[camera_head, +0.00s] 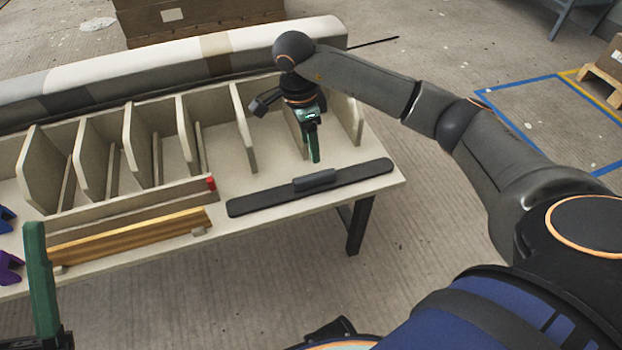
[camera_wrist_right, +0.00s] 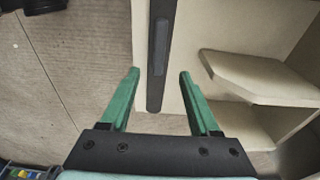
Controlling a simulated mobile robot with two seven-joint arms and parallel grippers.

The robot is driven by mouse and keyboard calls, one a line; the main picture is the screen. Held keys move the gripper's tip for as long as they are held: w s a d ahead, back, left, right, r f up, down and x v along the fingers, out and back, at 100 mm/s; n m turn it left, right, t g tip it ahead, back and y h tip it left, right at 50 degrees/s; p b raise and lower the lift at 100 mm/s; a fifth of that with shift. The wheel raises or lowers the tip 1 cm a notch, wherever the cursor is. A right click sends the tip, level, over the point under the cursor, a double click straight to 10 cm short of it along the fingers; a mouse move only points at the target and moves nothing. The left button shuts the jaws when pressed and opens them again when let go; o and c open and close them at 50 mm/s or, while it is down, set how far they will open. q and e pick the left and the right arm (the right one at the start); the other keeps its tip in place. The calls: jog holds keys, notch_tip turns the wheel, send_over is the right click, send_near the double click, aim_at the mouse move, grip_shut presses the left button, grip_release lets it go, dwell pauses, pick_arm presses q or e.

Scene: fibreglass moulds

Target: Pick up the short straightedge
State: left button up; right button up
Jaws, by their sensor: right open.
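A dark straightedge (camera_head: 255,203) with a raised grip (camera_head: 314,181) in its middle lies flat near the front right edge of the bench. I take it to be the short straightedge. My right gripper (camera_head: 313,150) is open and empty, pointing down above the bench just behind the grip. In the right wrist view the straightedge (camera_wrist_right: 156,88) runs between the open green fingers (camera_wrist_right: 159,76), apart from both; its grip (camera_wrist_right: 161,48) shows beyond the tips. Part of my left gripper (camera_head: 40,275) shows at lower left; its opening cannot be seen.
The pale bench (camera_head: 235,172) carries a row of upright dividers (camera_head: 143,140) behind the straightedge. A yellow wooden bar (camera_head: 130,235) and a red-ended rail (camera_head: 130,202) lie to its left. A long roll (camera_head: 140,67) lies behind the dividers. Open floor is at right.

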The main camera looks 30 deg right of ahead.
jog(key=b, duration=0.2)
send_over(314, 175)
jog(key=f, duration=0.6)
jog(key=shift+a+f, duration=0.2)
jog(key=shift+f, duration=0.05)
jog(key=f, duration=0.1)
jog(key=f+b, duration=0.1)
jog(key=f, duration=0.1)
jog(key=f+b, duration=0.1)
jog(key=f, duration=0.1)
jog(key=shift+d+f, duration=0.15)
jog(key=shift+d, duration=0.1)
pick_arm(q)
jog(key=shift+n, duration=0.3)
jog(key=f, duration=0.5)
jog(key=shift+w+d, duration=0.1)
jog(key=shift+d, duration=0.1)
jog(key=shift+r, duration=0.1)
pick_arm(e)
grip_shut()
